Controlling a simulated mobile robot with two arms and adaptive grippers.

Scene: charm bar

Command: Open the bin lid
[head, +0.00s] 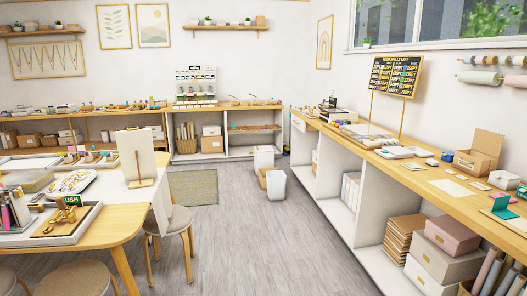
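White bin-like containers stand on the floor in the middle of the room, near the far end of the right counter. The front one (276,190) is white with a pale flat top. A taller white one (263,157) stands just behind it. A small tan piece (263,179) shows at the front one's left side. They are too small in view to tell which has a lid or whether a lid is open or shut. Neither of my grippers is in view.
Grey floor (235,245) is clear between the left table (108,224) and the right counter (465,195). Stools (175,222) stand by the table. A mat (193,187) lies left of the containers. Back shelves (232,112) line the far wall.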

